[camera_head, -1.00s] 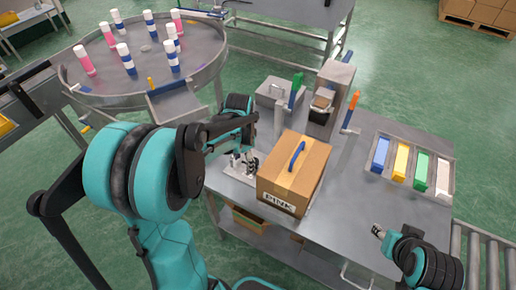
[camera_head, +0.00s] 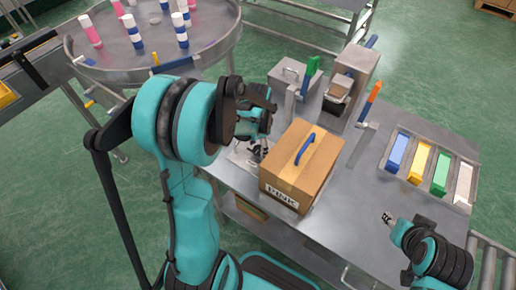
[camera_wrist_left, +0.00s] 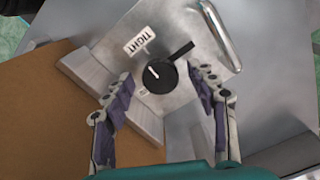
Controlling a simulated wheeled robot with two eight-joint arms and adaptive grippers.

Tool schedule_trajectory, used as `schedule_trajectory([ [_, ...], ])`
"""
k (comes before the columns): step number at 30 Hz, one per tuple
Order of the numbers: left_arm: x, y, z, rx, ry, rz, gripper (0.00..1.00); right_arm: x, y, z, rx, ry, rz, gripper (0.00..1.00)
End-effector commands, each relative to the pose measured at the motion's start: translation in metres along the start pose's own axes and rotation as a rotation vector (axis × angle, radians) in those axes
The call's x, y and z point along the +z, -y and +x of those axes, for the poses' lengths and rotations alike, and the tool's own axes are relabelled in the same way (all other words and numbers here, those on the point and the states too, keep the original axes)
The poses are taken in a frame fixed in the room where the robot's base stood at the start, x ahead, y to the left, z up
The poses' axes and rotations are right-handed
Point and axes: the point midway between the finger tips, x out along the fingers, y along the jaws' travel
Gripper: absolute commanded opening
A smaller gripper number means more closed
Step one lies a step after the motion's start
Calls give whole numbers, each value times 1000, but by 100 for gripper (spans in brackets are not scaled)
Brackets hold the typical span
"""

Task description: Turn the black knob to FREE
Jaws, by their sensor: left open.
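The black knob (camera_wrist_left: 160,76) sits on a grey metal plate (camera_wrist_left: 190,25) in the left wrist view. It has a white mark on its face, and a black bar sticks out toward the upper right. A white label reading TIGHT (camera_wrist_left: 139,41), turned upside down, lies just beyond the knob. I cannot read a FREE label. My left gripper (camera_wrist_left: 164,82) is open, with one purple-padded finger on each side of the knob; contact is not clear. In the head view my left gripper (camera_head: 257,150) is beside the cardboard box. My right gripper (camera_head: 387,217) is over the table's front right.
The cardboard box (camera_head: 313,153) marked PINK, with a blue handle, stands close to the left gripper. Metal boxes and green and orange levers stand behind it. A tray of coloured blocks (camera_head: 463,196) is at right. The table between box and tray is mostly clear.

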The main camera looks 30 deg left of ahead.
Motion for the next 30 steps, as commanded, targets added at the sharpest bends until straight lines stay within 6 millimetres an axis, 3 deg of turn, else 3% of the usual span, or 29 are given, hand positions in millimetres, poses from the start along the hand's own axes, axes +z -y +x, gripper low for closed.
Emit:
schedule_trajectory([
  [8, 0, 0, 1, 0, 0, 0, 55, 0, 0, 0, 0, 0, 0, 40],
  [13, 0, 0, 1, 0, 0, 0, 10, 0, 0, 0, 0, 0, 0, 40],
  [14, 0, 0, 1, 0, 0, 0, 8, 0, 0, 0, 0, 0, 0, 40],
  [30, 0, -1, 1, 0, 0, -132, 8, 0, 0, 0, 0, 0, 0, 40],
])
